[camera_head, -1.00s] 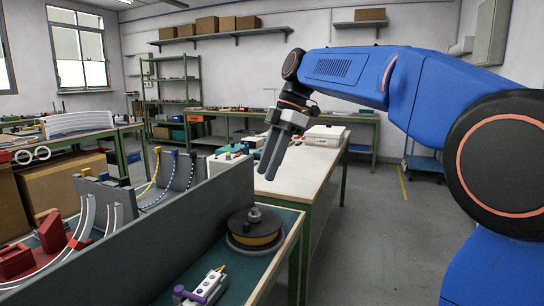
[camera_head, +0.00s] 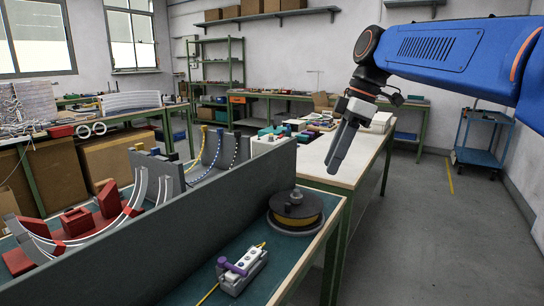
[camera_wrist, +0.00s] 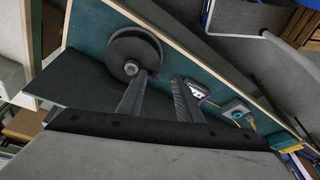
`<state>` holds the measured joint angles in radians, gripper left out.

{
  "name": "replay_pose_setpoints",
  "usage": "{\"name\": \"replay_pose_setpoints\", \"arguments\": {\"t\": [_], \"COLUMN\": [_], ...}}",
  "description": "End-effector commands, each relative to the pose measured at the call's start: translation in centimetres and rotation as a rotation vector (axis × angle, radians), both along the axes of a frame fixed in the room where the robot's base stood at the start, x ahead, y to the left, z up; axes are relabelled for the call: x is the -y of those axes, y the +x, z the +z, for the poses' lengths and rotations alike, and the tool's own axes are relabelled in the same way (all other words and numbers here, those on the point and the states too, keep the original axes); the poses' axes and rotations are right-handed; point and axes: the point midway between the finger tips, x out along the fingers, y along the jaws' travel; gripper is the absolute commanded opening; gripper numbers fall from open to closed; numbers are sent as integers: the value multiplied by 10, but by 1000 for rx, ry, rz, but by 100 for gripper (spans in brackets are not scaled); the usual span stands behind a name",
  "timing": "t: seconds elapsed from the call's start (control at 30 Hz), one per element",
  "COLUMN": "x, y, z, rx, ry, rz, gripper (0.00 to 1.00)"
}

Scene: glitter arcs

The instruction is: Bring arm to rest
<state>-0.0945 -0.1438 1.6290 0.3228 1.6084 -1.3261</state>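My blue arm (camera_head: 430,55) reaches in from the right in the head view, with its forearm roughly level. My gripper (camera_head: 336,168) hangs from its end, fingers pointing down and slightly left. It is in the air near the right end of a grey upright panel, with the white-topped bench behind it. In the wrist view the two fingers of the gripper (camera_wrist: 160,88) stand apart with nothing held between them. Nothing visibly touches them.
A dark spool with a yellow band (camera_head: 296,210) sits on the near teal-topped table (camera_head: 200,287). A small grey device with a purple knob (camera_head: 240,268) lies in front. The grey panel (camera_head: 190,215) runs beside them. The floor (camera_head: 430,240) at right is clear.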

Motion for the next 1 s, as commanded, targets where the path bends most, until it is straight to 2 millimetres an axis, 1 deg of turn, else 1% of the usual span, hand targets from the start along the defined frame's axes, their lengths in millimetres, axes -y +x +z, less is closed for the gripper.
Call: {"name": "replay_pose_setpoints", "arguments": {"t": [0.03,0.17,0.37,0.57,0.7,0.8,0.9,1.0], "x": [8,25,53,78,94,104,112,118], "y": [-15,-44,-90,-136,-168,-189,-206,-217], "z": [-9,-35,-81,-133,-173,-202,-227,-245], "rx": [-2,-3,5,26,48,63,76,87], "ry": [-13,-38,-60,-56,-39,-20,3,23], "rz": [-76,-277,-581,-873,-1069,-1199,-1304,-1380], "gripper": [32,32,32,32,32,32,32,32]}}
